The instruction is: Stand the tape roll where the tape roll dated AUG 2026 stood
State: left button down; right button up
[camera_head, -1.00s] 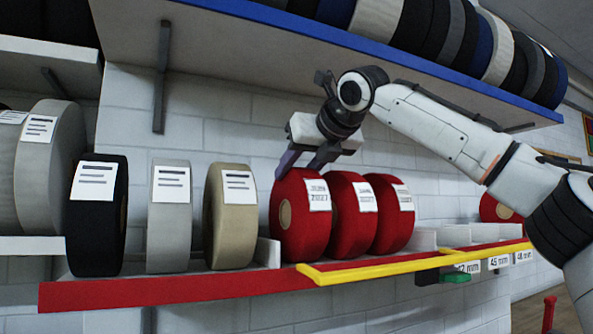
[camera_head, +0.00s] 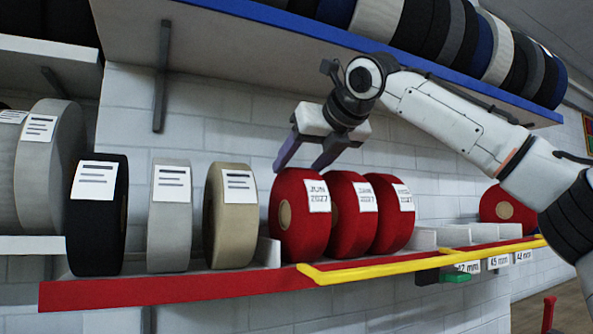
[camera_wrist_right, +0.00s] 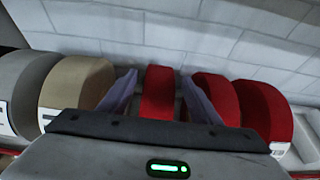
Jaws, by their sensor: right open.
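Three red tape rolls stand side by side in the middle of the lower shelf. The first red roll (camera_head: 300,225) has a label that reads JUN 2027; the second (camera_head: 341,222) and third (camera_head: 381,225) have labels too small to read surely. My right gripper (camera_head: 299,167) is open and empty just above the first roll. In the right wrist view, the same roll (camera_wrist_right: 158,92) shows between its fingers (camera_wrist_right: 160,105). Another red roll (camera_head: 503,208) stands at the shelf's right, partly hidden by my right arm. I see no AUG 2026 label. My left gripper is not in view.
A tan roll (camera_head: 230,215), a grey roll (camera_head: 169,220) and a black roll (camera_head: 98,215) stand left of a low divider (camera_head: 268,253). A yellow frame (camera_head: 380,270) runs along the front edge. Empty slots (camera_head: 470,234) lie right of the red rolls. A blue-edged shelf (camera_head: 400,63) hangs above.

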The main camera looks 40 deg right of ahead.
jog(key=v, duration=0.9)
jog(key=shift+s, duration=0.3)
